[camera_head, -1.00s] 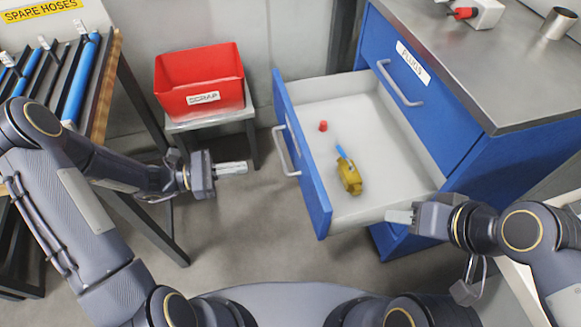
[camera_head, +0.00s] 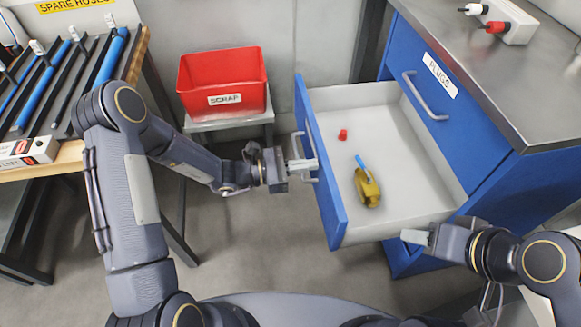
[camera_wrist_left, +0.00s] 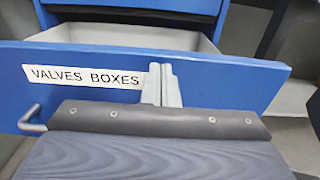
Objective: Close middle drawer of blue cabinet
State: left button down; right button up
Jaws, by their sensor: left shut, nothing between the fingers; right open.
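The blue cabinet (camera_head: 480,165) stands at the right in the head view. Its middle drawer (camera_head: 327,190) is pulled far out. Inside lie a yellow part with a blue stem (camera_head: 367,186) and a small red piece (camera_head: 343,134). In the left wrist view the drawer front (camera_wrist_left: 225,85) carries a "VALVES BOXES" label, and a grey handle end (camera_wrist_left: 32,118) shows at lower left. My left gripper (camera_head: 302,166) is shut and empty, its fingertips at the drawer front beside the handle; exact contact is unclear. My right gripper (camera_head: 415,237) is near the drawer's near side wall; its finger gap is not clear.
The closed drawer labelled "PLUGS" (camera_head: 440,75) is above the open one. A red "SCRAP" bin (camera_head: 222,85) sits on a small stand at the back. A hose rack (camera_head: 60,90) is at the left.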

pick_arm(q)
jog(key=shift+d, duration=0.25)
jog(key=shift+w, duration=0.1)
